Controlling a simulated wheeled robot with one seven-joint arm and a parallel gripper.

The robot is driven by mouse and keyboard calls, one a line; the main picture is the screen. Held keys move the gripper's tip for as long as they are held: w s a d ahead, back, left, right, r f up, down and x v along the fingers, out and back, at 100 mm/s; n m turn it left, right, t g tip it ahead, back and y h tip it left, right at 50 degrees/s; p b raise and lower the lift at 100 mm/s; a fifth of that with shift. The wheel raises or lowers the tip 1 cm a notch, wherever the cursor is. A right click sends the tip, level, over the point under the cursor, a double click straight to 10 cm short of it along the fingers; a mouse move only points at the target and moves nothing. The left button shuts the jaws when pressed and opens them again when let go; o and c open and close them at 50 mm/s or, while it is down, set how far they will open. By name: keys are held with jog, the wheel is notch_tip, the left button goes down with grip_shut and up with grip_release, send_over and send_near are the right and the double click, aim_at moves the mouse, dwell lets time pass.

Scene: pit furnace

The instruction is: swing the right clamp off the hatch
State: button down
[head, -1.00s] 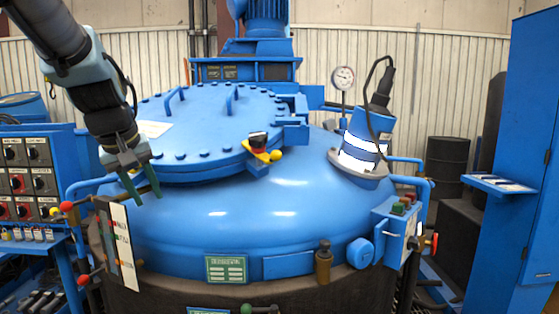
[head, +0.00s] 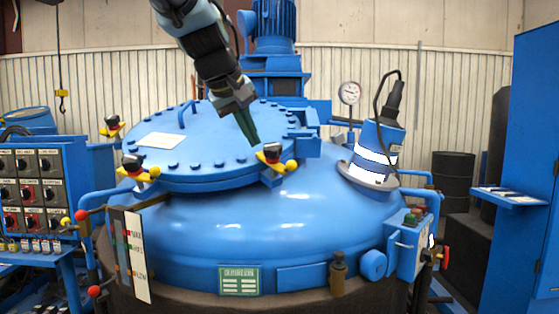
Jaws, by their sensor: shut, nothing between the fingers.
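The hatch (head: 205,148) is a round blue bolted lid on top of the blue furnace dome. The right clamp (head: 270,156), yellow with a black and red block and a yellow ball knob (head: 292,166), sits at the hatch's front right rim, its block reaching over the edge. My gripper (head: 254,142) points down over the hatch, just left of and above this clamp. Its green fingers are together and hold nothing. Whether the tips touch the clamp or lid cannot be told. Two similar clamps sit at the front left (head: 138,168) and far left (head: 112,126) of the rim.
A blue hinge bracket (head: 306,146) stands to the right of the hatch. A blue and white cylinder (head: 372,152) with a black cable rises from the dome further right. A blue motor (head: 272,25) stands behind.

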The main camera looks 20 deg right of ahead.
jog(key=w+d+f+p, duration=0.2)
jog(key=w+d+f, duration=0.2)
jog(key=d+f, duration=0.2)
jog(key=shift+d+f, duration=0.3)
jog(key=shift+d, duration=0.85)
jog(key=shift+w+d+f, duration=0.1)
